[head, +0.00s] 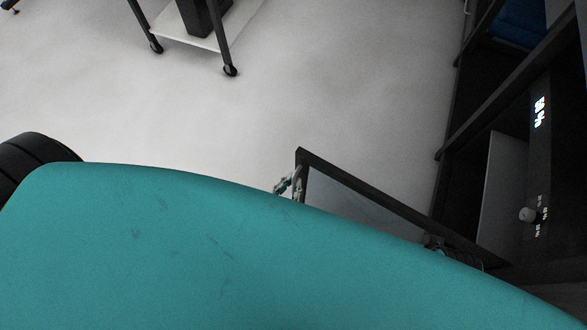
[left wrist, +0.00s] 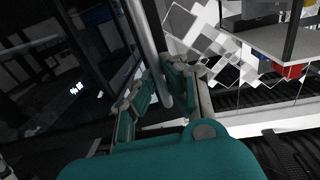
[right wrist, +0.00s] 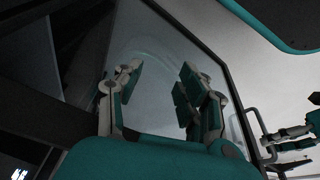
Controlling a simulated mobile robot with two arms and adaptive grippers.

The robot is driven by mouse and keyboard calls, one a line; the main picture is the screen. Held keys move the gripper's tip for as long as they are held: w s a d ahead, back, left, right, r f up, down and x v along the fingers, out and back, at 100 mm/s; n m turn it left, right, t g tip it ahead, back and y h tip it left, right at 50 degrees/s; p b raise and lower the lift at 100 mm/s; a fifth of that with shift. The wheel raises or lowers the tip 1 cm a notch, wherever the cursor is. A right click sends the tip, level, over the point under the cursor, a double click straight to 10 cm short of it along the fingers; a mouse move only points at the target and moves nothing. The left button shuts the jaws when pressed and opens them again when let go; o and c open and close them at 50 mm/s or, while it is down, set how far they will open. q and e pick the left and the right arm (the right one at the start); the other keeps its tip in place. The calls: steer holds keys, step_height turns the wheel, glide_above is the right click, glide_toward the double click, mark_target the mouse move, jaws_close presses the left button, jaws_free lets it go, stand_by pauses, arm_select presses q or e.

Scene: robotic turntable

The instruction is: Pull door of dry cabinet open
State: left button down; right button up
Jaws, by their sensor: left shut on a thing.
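The dry cabinet (head: 540,160) stands dark at the right of the head view. Its black-framed glass door (head: 365,208) is swung out into the room, at a wide angle to the front. My left gripper (head: 287,184) is at the door's free edge. In the left wrist view this gripper (left wrist: 161,82) is shut on the grey bar handle (left wrist: 150,35). My right gripper (right wrist: 160,78) has its fingers apart with nothing visible between them, facing the glass door (right wrist: 165,45). In the head view the teal arm cover hides most of both grippers.
A wheeled cart (head: 190,38) stands at the top left of the head view. The pale floor (head: 330,90) between the cart and the door is clear.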

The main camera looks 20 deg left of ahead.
arm_select(q)
steer(key=shift+d, duration=0.3)
steer(key=c, duration=1.7)
jaws_free()
steer(key=shift+o, duration=0.2)
steer(key=shift+a, duration=0.1)
steer(key=s+a, duration=0.1)
steer(key=s, duration=1.1)
steer(key=shift+s+a, duration=0.1)
